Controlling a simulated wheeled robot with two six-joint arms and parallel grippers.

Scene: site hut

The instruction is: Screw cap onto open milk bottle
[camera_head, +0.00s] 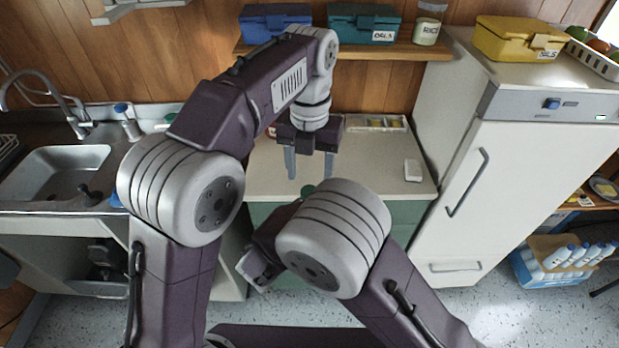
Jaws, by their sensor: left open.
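My left gripper (309,166) hangs fingers down over the counter (375,160), open, with nothing between its fingers. Several white bottles (560,256) with dark tops sit at the lower right. I cannot make out an open milk bottle.
A white block (413,170) lies on the counter's right side. A sectioned tray (375,123) stands at its back. A sink (55,172) is left, a tall white fridge (500,180) right. Boxes stand on the shelf (390,50). A blue crate (530,275) is on the floor.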

